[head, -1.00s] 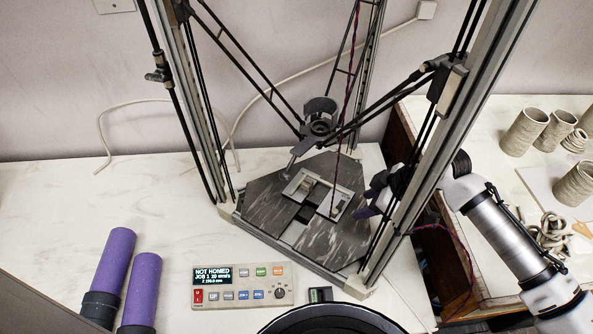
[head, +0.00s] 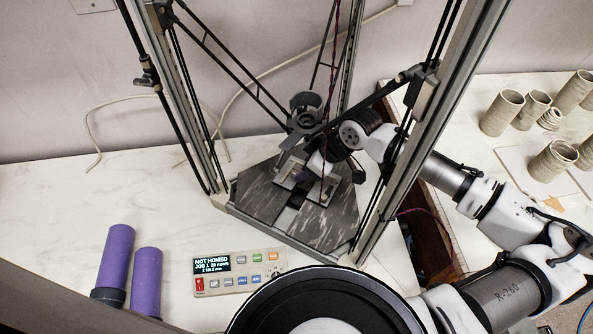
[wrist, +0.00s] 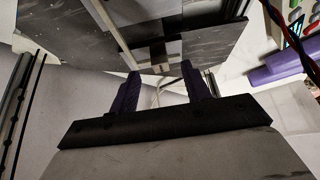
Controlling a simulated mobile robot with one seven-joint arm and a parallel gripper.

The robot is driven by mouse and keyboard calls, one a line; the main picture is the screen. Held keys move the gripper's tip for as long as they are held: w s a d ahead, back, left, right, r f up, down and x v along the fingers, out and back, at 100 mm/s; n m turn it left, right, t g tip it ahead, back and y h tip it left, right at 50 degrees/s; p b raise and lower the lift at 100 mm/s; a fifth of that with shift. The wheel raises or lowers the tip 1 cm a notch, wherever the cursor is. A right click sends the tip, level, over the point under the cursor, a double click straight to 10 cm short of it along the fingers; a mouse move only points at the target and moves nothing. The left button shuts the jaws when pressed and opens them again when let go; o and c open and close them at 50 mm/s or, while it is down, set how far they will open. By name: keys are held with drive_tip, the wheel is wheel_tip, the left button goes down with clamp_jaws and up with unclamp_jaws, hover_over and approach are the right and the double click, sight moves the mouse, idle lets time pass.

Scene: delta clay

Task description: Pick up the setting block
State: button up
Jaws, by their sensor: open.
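The setting block is hard to single out. A small pale block-like piece (wrist: 158,54) lies ahead of my fingertips in the wrist view, at the dark bed's centre; I cannot be sure it is the setting block. In the head view my wrist covers part of the pale metal fixture (head: 289,172) on the bed (head: 262,196). My gripper (head: 303,175) is inside the delta machine's frame, low over the bed. In the wrist view, its two purple fingers (wrist: 162,76) are apart, with nothing visible held between them.
Machine columns (head: 400,150) stand close around my arm, and thin rods and the effector (head: 305,105) hang above the gripper. A control box (head: 238,272) reads NOT HOMED. Purple cylinders (head: 116,255) stand front left. Clay cups (head: 502,112) stand on the right table.

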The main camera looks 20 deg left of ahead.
sight(297, 170)
drive_tip(key=shift+a+f, duration=0.1)
drive_tip(key=shift+a, duration=0.35)
drive_tip(key=p+x, duration=0.1)
drive_tip(key=x, duration=0.3)
drive_tip(key=shift+w+a+f, duration=0.1)
drive_tip(key=shift+a+f, duration=0.05)
drive_tip(key=shift+f, duration=0.2)
drive_tip(key=shift+c, duration=0.2)
clamp_jaws()
